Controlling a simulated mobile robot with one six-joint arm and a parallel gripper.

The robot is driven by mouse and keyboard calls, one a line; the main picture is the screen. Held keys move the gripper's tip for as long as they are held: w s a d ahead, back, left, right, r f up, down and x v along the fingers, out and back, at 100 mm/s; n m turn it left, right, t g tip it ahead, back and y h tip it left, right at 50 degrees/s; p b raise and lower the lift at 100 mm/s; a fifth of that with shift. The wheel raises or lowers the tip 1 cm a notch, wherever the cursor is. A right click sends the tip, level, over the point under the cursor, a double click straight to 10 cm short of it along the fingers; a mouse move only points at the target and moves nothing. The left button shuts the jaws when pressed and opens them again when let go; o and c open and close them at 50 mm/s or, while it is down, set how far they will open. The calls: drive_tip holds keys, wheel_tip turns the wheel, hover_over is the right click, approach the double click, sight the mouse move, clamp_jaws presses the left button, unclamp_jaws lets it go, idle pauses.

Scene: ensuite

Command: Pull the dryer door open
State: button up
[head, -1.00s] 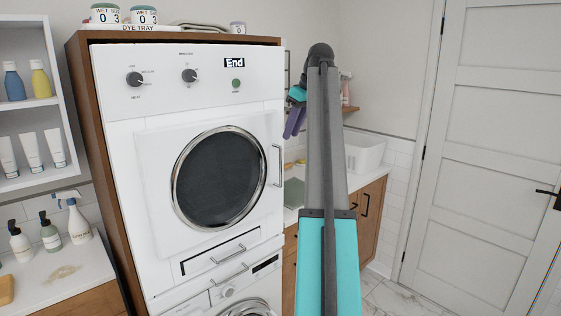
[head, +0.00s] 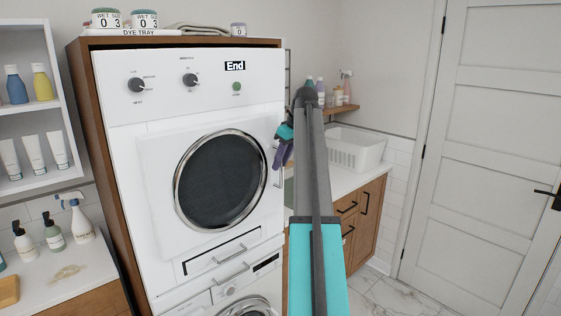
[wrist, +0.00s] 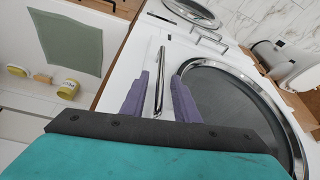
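The white dryer (head: 118,90) stands in a wooden cabinet, its square door (head: 155,185) with the round dark window (head: 220,180) shut. The door's vertical bar handle (head: 279,180) is on its right edge, partly hidden by my gripper (head: 279,160) in the head view. In the wrist view my gripper (wrist: 160,76) is open, its two purple fingers apart. The metal handle (wrist: 158,90) shows between them, with a visible gap to each finger. I cannot tell how deep the handle lies between the fingers.
Below the door are a drawer handle (head: 229,254) and a second machine (head: 245,306). A counter with a white basket (head: 355,148) stands to the right. Left is a shelf (head: 35,105) with bottles. Floor (head: 385,298) is clear before the closed room door (head: 480,150).

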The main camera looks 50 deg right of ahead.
drive_tip(key=shift+w+f, duration=0.1)
drive_tip(key=shift+f, duration=0.15)
clamp_jaws()
drive_tip(key=shift+a, duration=0.15)
